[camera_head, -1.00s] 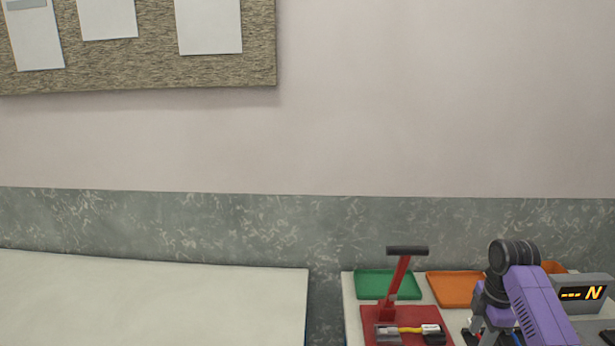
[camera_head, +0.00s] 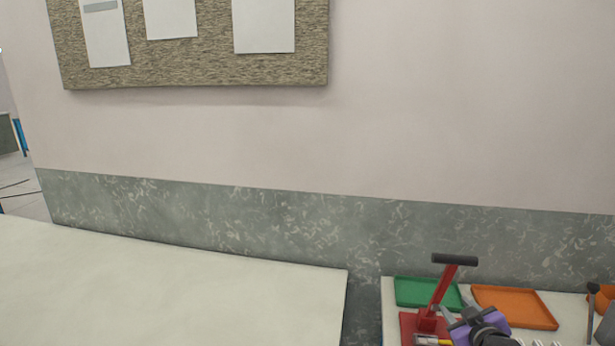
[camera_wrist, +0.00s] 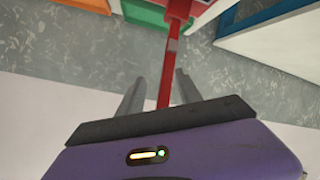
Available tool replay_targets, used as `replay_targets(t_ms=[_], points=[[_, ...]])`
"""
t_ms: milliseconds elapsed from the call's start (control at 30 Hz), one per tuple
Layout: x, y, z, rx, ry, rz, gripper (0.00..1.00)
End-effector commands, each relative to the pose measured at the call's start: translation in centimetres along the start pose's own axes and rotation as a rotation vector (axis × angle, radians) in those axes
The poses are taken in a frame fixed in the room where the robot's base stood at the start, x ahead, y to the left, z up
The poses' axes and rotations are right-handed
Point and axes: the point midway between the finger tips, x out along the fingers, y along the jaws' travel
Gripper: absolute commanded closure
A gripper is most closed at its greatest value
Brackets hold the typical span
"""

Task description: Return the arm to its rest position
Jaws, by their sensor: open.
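My purple arm (camera_head: 483,327) shows at the bottom right of the head view, in front of the bench with the trays. In the wrist view my gripper (camera_wrist: 158,88) has its two grey fingers apart, with nothing held between them. A red post (camera_wrist: 174,55) shows beyond and between the fingers in that view. I cannot tell from the picture how close the fingers are to it. The fingertips are not clear in the head view.
A red lever stand with a black handle (camera_head: 455,260) rises close beside my arm. A green tray (camera_head: 412,293) and an orange tray (camera_head: 515,306) lie behind. A bare white table (camera_head: 170,290) is at left. A pinboard (camera_head: 200,70) hangs on the wall.

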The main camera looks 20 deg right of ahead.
Motion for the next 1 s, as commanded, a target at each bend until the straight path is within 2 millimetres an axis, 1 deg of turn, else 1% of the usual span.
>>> replay_targets(t_ms=[33, 100, 167, 200, 267, 300, 367, 400, 467, 500, 567, 600, 667, 700, 900, 1000], points=[[-1.3, -2.2, 0.0, 0.054, 0.039, 0.005, 0.59], [-3.2, -4.3, -0.2, 0.130, 0.096, 0.021, 0.59], [-5.0, -6.0, -0.2, 0.190, 0.141, 0.032, 0.59], [-6.3, -7.0, -0.3, 0.228, 0.170, 0.036, 0.59], [-8.4, -8.5, -0.2, 0.280, 0.207, 0.041, 0.59], [-9.8, -9.4, -0.1, 0.312, 0.230, 0.042, 0.59], [-12.1, -10.7, 0.2, 0.356, 0.263, 0.042, 0.59], [-13.6, -11.5, 0.3, 0.383, 0.283, 0.039, 0.59], [-16.0, -12.5, 0.6, 0.417, 0.309, 0.035, 0.59], [-17.6, -13.1, 0.8, 0.439, 0.326, 0.030, 0.59], [-20.0, -14.0, 1.1, 0.465, 0.347, 0.020, 0.59], [-21.6, -14.5, 1.4, 0.481, 0.360, 0.012, 0.59], [-24.0, -15.1, 1.7, 0.498, 0.376, -0.003, 0.59], [-25.6, -15.5, 1.9, 0.508, 0.384, -0.015, 0.59], [-33.3, -16.8, 3.0, 0.514, 0.402, -0.091, 0.59], [-36.7, -17.3, 3.8, 0.491, 0.388, -0.143, 0.59]])
